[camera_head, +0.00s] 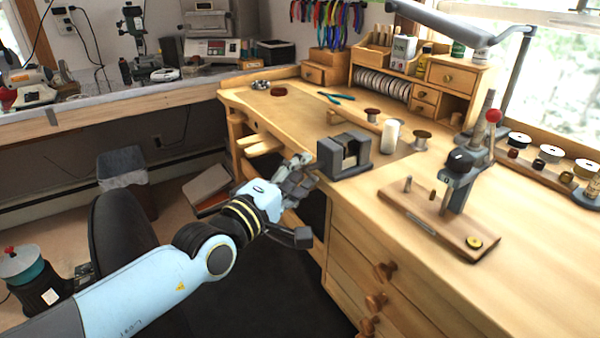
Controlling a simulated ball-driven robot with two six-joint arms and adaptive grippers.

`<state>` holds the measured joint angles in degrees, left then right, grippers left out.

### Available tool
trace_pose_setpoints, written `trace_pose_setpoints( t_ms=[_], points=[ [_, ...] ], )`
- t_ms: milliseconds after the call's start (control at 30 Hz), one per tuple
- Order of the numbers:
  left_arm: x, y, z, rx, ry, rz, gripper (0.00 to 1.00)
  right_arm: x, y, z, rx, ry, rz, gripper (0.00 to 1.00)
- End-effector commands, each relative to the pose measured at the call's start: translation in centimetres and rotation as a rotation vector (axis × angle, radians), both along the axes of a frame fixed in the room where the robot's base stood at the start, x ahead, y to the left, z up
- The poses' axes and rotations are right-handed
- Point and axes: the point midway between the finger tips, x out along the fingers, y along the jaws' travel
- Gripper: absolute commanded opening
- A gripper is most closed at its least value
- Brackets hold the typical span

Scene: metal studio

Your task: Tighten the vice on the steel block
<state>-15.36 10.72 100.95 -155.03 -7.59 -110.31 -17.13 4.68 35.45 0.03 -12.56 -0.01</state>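The small dark grey vice (329,160) stands at the left edge of the wooden workbench, near the bench's middle drawers. Something lies between its two upright jaws, but it is too small to tell clearly whether this is the steel block. My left gripper (304,204) is at the bench edge, just left of and below the vice. Its fingers are spread apart, one up near the vice's left side and one lower down. I see nothing held between them. I cannot tell whether the upper finger touches the vice or its handle. My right gripper is not in view.
A white cylinder (390,136) and wooden spools (421,140) stand right of the vice. A wooden board (420,222) with a lever press (462,170) sits in front right. A wooden organizer (440,85) stands behind.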

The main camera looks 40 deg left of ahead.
Motion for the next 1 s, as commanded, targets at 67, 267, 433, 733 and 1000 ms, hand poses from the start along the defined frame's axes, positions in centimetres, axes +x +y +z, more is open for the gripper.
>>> trace_pose_setpoints(
  t_ms=[67,267,433,733,1000],
  points=[
    [-1.1,0.0,-0.2,0.000,0.003,-0.001,0.38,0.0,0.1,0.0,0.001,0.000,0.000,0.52],
    [-5.4,0.0,-0.4,0.000,0.006,0.000,0.38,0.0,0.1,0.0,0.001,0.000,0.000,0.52],
    [-9.0,0.0,-0.5,0.001,0.007,0.000,0.38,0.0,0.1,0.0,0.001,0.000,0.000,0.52],
    [-11.7,0.0,-0.6,-0.001,0.004,0.000,0.38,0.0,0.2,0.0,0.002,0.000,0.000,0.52],
    [-11.7,0.0,-0.5,0.000,0.003,0.000,0.38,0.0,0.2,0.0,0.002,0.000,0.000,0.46]
  ],
)
